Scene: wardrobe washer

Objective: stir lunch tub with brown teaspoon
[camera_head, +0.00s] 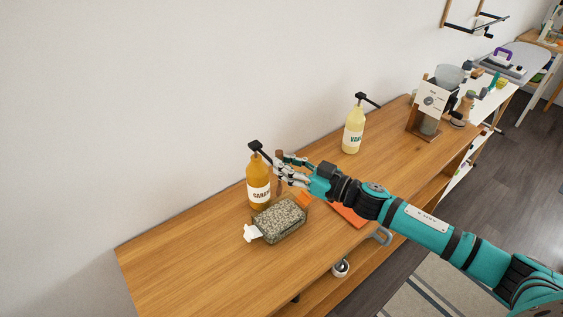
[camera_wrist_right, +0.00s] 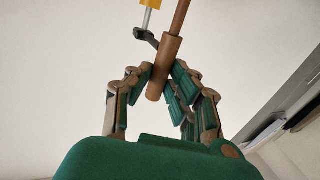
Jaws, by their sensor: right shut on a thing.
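My right gripper (camera_head: 284,170) is above the wooden counter, just right of an orange pump bottle. Its fingers (camera_wrist_right: 168,78) are closed around the thick handle of the brown teaspoon (camera_wrist_right: 166,66). The handle's top also shows above the fingers in the head view (camera_head: 280,156). In the wrist view a thin brown stem runs from the handle out of the top of the picture; the spoon's bowl is not visible. I cannot make out the lunch tub for certain; a small orange piece (camera_head: 303,199) shows below the gripper, partly covered. My left gripper is not in view.
The orange pump bottle (camera_head: 258,183) stands close beside the gripper. A speckled grey block-shaped thing (camera_head: 280,221) lies in front on the counter (camera_head: 190,262). A flat orange-red thing (camera_head: 348,214) is under my arm. A pale yellow bottle (camera_head: 352,136) stands farther back. The counter's left is clear.

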